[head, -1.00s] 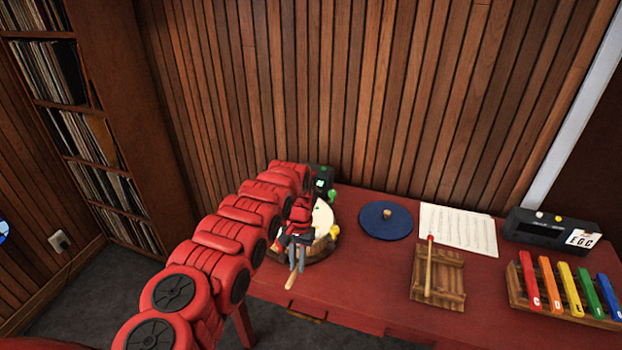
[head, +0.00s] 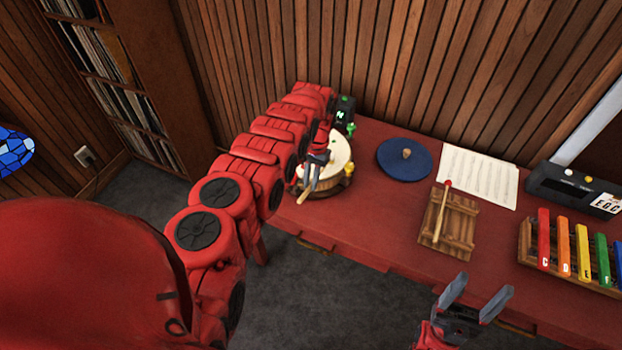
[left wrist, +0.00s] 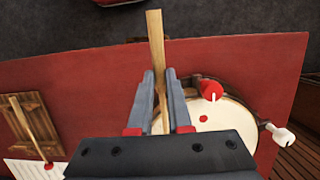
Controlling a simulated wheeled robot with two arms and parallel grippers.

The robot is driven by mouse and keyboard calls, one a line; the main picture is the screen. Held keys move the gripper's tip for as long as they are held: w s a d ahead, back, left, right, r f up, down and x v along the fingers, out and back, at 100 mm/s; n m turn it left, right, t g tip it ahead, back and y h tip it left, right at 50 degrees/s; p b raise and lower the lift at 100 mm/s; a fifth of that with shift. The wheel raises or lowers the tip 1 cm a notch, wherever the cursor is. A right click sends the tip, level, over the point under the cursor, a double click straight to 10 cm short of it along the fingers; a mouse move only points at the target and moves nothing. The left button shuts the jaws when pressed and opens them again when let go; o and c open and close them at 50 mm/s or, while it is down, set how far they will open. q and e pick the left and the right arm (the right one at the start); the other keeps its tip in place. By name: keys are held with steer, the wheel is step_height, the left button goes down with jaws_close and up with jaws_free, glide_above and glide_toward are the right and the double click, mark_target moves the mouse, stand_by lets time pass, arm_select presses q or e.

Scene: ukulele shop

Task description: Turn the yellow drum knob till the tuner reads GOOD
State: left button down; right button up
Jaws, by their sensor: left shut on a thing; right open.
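The drum (head: 338,150) has a pale skin and stands at the back left of the red table. Its yellow knob (head: 348,168) is at its right front. A green knob (head: 350,129) is further back. The black tuner (head: 345,112) stands behind the drum with a small green lit sign, too small to read. My left gripper (head: 313,180) is at the drum's front, shut on a wooden stick (left wrist: 155,45). The left wrist view shows the drum skin (left wrist: 235,125) with red (left wrist: 211,90) and white (left wrist: 283,136) knobs. My right gripper (head: 475,295) is open and empty before the table's front edge.
On the table (head: 385,235) are a blue disc (head: 390,165), a music sheet (head: 490,178), a wooden rack (head: 455,225) with a red-headed mallet (head: 442,225), a dark box (head: 565,185) and coloured chime bars (head: 563,250). The table's front middle is clear.

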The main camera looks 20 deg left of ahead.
arm_select(q)
steer(key=shift+f, duration=0.4)
steer(key=shift+r, duration=0.2)
steer(key=shift+s+p+v, duration=0.25)
steer(key=shift+p+v, duration=0.7)
steer(key=shift+v, duration=0.15)
steer(key=b+x, duration=0.3)
steer(key=shift+w+f, duration=0.15)
steer(key=shift+w, duration=0.2)
steer(key=p+v, duration=0.1)
steer(key=v, duration=0.1)
steer(key=s+p+v, duration=0.1)
steer(key=p+v, duration=0.3)
steer(key=shift+s+r, duration=0.25)
steer(key=shift+r, duration=0.15)
